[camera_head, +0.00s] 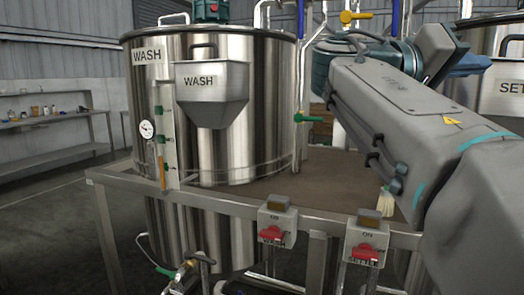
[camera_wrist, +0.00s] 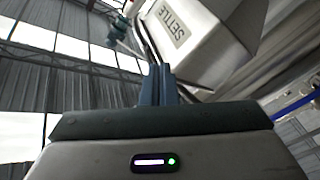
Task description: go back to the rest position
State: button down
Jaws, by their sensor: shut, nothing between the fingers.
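My gripper (camera_wrist: 161,75) shows in the wrist view with its two dark fingers together, shut and empty. It points up towards a pale box labelled SETTLE (camera_wrist: 205,50), which appears tilted and lies beyond the fingertips; I cannot tell the gap between them. In the head view my arm reaches in from the right, bent in front of the area between the two tanks. The gripper's fingers cannot be made out there.
A steel WASH tank (camera_head: 270,105) with a hopper (camera_head: 212,95) stands at left centre. A partly hidden tank (camera_head: 505,85) stands at right. A railing (camera_head: 230,205) carries two boxes with red switches, left (camera_head: 275,222) and right (camera_head: 366,240). Open floor lies at left.

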jog(key=a+f+n+t+y+p, duration=0.1)
jog(key=a+f+n+y+p, duration=0.25)
jog(key=f, duration=0.45)
jog(key=a+f+n+t+y+p, duration=0.1)
jog(key=a+f+n+y+p, duration=0.15)
jog(key=f+y+p, duration=0.4)
jog(key=a+f+n+t+y+p, duration=0.1)
jog(key=a+f+n+y, duration=0.15)
jog(key=f, duration=0.65)
jog(key=s+a+f+y+p, duration=0.5)
jog(key=s+a+f+y, duration=0.1)
jog(key=a+f, duration=0.3)
jog(key=shift+s+a+f+g, duration=0.2)
jog(key=shift+s+g, duration=0.2)
jog(key=shift+s, duration=0.05)
jog(key=shift+n, duration=0.25)
